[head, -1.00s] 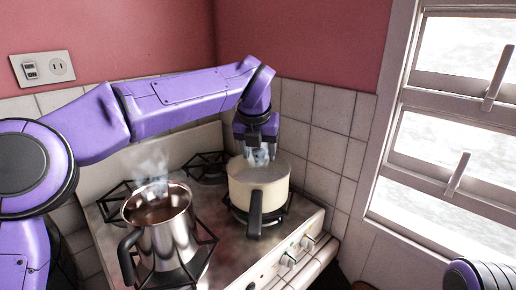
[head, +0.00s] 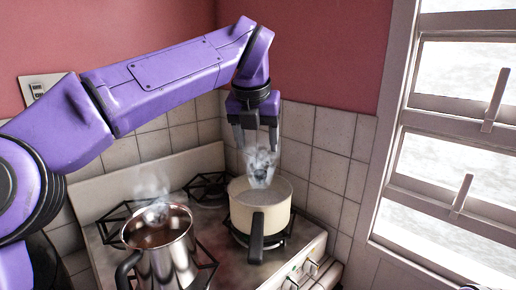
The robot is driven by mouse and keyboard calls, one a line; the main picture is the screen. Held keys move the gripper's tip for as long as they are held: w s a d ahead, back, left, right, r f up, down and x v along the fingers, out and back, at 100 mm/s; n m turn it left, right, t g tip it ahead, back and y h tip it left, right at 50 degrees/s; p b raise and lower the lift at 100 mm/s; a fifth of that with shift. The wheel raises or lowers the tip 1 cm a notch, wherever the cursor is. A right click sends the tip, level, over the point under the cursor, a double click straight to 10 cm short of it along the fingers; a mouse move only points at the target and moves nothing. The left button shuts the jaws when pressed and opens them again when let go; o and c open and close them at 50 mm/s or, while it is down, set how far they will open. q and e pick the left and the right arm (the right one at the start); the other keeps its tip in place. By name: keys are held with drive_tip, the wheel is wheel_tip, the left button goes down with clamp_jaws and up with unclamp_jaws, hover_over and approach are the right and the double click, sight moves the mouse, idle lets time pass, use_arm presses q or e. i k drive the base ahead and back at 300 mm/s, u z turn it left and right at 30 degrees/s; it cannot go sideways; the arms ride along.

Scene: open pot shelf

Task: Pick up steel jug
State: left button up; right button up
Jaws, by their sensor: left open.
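The steel jug (head: 172,262) stands upright on the front left burner of the stove. It is shiny, holds a dark brown liquid, gives off steam, and has a black handle (head: 127,268) on its left side. Its base is cut off by the picture's lower edge. My left gripper (head: 257,148) is open and empty, pointing down above the cream pot (head: 277,218), to the upper right of the jug and apart from it. My right gripper is not in view.
An empty burner (head: 207,187) lies behind the jug. A tiled wall (head: 325,165) and a window (head: 450,140) bound the right side. Knobs line the stove's front.

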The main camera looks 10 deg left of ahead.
sight(159, 239)
drive_tip(key=k, duration=2)
